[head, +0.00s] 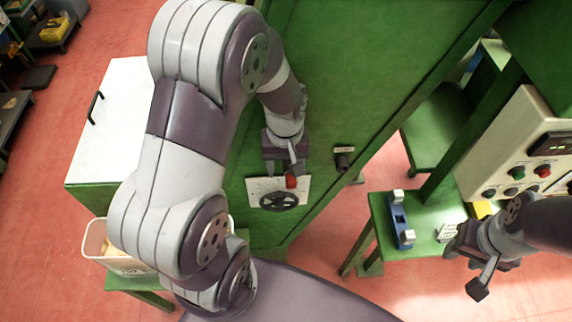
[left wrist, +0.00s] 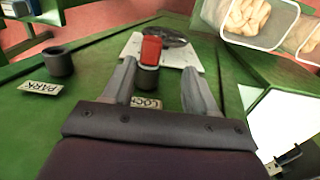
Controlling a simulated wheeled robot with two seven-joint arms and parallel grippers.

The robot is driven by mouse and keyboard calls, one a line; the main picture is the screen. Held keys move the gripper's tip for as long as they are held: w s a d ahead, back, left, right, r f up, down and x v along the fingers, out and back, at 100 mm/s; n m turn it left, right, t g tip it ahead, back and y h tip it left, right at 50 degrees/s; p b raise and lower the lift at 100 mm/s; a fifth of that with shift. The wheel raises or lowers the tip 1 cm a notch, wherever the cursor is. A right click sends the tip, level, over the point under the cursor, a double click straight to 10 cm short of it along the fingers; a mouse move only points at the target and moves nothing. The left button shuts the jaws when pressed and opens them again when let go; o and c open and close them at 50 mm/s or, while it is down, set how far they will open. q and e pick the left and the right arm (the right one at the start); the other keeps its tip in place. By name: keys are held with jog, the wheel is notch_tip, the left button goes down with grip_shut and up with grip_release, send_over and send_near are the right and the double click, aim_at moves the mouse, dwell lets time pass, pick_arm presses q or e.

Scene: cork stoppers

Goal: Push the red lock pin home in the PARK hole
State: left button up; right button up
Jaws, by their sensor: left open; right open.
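The red lock pin (left wrist: 151,50) stands in a dark collar (left wrist: 147,78) beside a partly hidden label reading LOCK (left wrist: 146,103). The pin also shows in the head view (head: 291,182), just below my left gripper (head: 284,167). In the left wrist view the open fingers of my left gripper (left wrist: 159,68) lie to either side of the collar, with gaps; I cannot tell their depth relative to the pin. The PARK hole's dark collar (left wrist: 59,62) is empty of red, next to its PARK label (left wrist: 40,88); it is right of the pin in the head view (head: 343,161). My right gripper (head: 466,271) is open and empty.
A black handwheel (head: 279,202) on a white plate (head: 255,185) sits close to the pin. A tub of corks (head: 97,243) is at the left. A blue item (head: 398,215) stands on a green bench near my right gripper. A button panel (head: 515,150) is at the right.

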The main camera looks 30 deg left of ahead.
aim_at(290, 178)
pick_arm(q)
jog(key=d+f, duration=0.2)
jog(key=f, duration=0.1)
jog(key=shift+w+d, duration=0.1)
jog(key=shift+w, duration=0.3)
jog(key=shift+s+d+f, duration=0.1)
jog(key=shift+s+f, duration=0.1)
jog(key=shift+f, duration=0.05)
jog(key=shift+s+a+f, duration=0.15)
jog(key=shift+s+a, duration=0.2)
jog(key=shift+a, duration=0.2)
jog(key=shift+a+f, duration=0.1)
jog(key=shift+a, duration=0.05)
jog(key=shift+w, duration=0.25)
jog(key=shift+c, duration=0.9)
jog(key=shift+w+d, duration=0.1)
jog(key=shift+d, duration=0.2)
grip_shut()
jog(key=shift+a, duration=0.1)
pick_arm(e)
jog(key=shift+d+r, duration=0.1)
jog(key=shift+d, duration=0.55)
pick_arm(q)
jog(key=shift+s, duration=0.2)
